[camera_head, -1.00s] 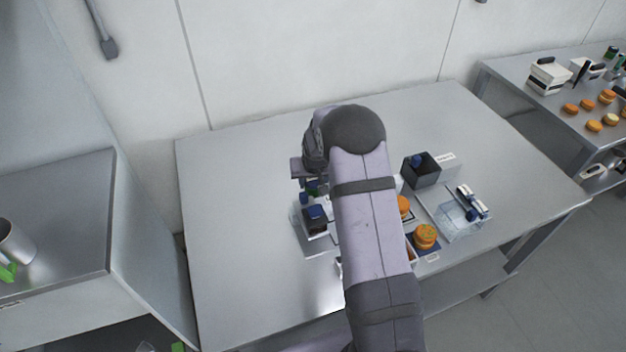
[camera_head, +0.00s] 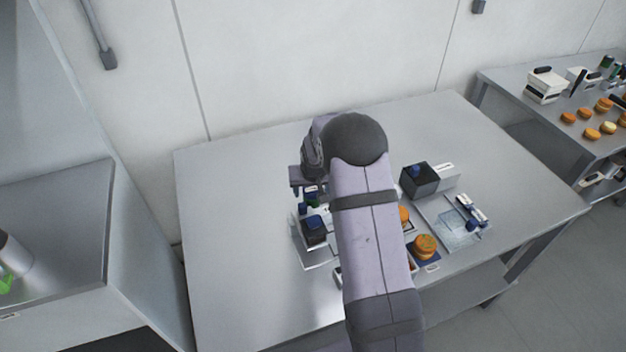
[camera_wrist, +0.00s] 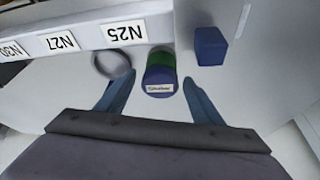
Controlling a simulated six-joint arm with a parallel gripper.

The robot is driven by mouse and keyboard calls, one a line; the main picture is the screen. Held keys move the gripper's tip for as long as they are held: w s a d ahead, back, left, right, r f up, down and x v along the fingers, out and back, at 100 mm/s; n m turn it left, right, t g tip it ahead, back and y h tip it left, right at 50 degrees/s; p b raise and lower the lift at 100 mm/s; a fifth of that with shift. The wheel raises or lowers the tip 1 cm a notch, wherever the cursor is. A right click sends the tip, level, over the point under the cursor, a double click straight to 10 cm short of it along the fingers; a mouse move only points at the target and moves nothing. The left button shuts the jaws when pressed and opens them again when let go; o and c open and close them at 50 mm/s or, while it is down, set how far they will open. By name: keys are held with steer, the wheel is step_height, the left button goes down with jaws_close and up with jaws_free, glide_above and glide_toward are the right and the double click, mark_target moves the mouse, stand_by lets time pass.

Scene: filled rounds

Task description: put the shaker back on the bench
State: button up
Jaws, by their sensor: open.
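A short round container with a blue lid, a green band and a white label, seemingly the shaker (camera_wrist: 160,72), stands in the middle of the wrist view. Its label is too small to read surely. My gripper (camera_wrist: 156,90) is open, with one finger to the left and one to the right of it in the picture; I see no contact. In the head view my gripper (camera_head: 308,187) is over the left middle of the steel bench (camera_head: 235,205), and a small green and blue piece shows just below it. My arm hides part of the bench.
The wrist view shows a grey ring (camera_wrist: 112,65), a blue block (camera_wrist: 209,46) and a white strip (camera_wrist: 85,38) labelled N25 and N27. In the head view a dark box (camera_head: 419,180), a clear tray (camera_head: 458,236) and an orange stack (camera_head: 425,246) lie right of my arm. The bench's left side is clear.

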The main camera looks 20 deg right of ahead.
steer(key=b+v, duration=0.2)
steer(key=v, duration=0.8)
steer(key=shift+s+r+b, duration=0.25)
steer(key=shift+b, duration=0.05)
steer(key=s+a+f+n+g, duration=0.1)
steer(key=s+a, duration=0.2)
steer(key=s, duration=0.6)
steer(key=s+a+f+n+g, duration=0.1)
steer(key=s+a, duration=0.2)
steer(key=s, duration=0.7)
steer(key=s+a+f+n+g+y, duration=0.1)
steer(key=s+a+g, duration=0.1)
steer(key=s, duration=0.7)
steer(key=shift+s+a, duration=0.4)
steer(key=shift+a, duration=0.25)
